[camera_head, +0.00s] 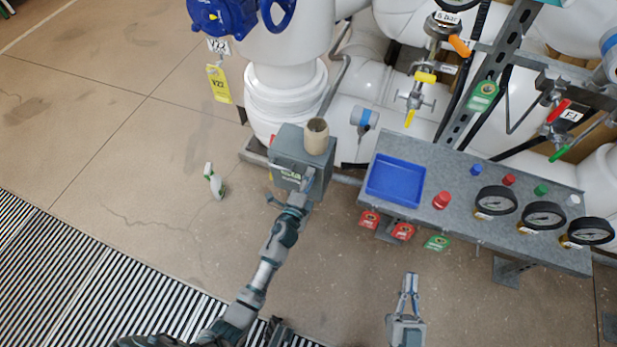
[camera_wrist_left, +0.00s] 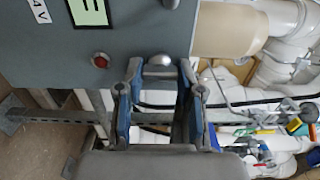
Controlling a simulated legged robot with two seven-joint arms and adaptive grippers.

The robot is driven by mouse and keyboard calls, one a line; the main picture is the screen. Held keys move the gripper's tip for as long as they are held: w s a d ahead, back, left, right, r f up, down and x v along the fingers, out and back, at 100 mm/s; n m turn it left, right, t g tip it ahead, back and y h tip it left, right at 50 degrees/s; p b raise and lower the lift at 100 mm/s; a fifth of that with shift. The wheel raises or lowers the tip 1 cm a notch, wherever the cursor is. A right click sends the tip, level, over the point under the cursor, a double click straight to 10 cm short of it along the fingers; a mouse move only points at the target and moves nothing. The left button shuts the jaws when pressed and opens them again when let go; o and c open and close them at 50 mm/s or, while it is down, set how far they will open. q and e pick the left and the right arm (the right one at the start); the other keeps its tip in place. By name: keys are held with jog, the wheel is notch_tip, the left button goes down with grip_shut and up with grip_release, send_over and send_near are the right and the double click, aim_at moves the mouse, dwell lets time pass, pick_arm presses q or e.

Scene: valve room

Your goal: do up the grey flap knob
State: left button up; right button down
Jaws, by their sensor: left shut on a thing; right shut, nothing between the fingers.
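The grey flap knob (camera_wrist_left: 160,67) is a rounded metal knob at the edge of the grey box's face in the left wrist view. The grey box (camera_head: 288,147) stands in front of the white pipes in the head view. My left gripper (camera_head: 308,178) reaches the front of this box, and in the left wrist view my left gripper (camera_wrist_left: 160,72) has its two blue-grey fingers closed on either side of the knob. In the head view the knob is hidden by the gripper. My right gripper (camera_head: 411,278) is shut and empty, over the floor below the bench.
A brown cup (camera_head: 316,136) stands on the box. A grey bench (camera_head: 450,170) to the right carries a blue tray (camera_head: 396,181), buttons and gauges (camera_head: 495,200). A spray bottle (camera_head: 213,181) stands on the floor at left. A red button (camera_wrist_left: 101,61) sits beside the knob.

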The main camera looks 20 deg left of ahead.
pick_arm(q)
jog(key=shift+d+f, duration=0.2)
jog(key=shift+d, duration=0.1)
pick_arm(e)
jog(key=shift+f, duration=0.1)
pick_arm(q)
jog(key=o, duration=1)
jog(key=shift+c, duration=0.2)
jog(key=shift+o, duration=1)
pick_arm(e)
jog(key=shift+s+d+f, duration=0.1)
jog(key=shift+d+f, duration=0.15)
pick_arm(q)
jog(key=s, duration=1.2)
jog(key=shift+a, duration=0.15)
pick_arm(e)
jog(key=shift+a+r, duration=0.1)
jog(key=shift+r, duration=0.1)
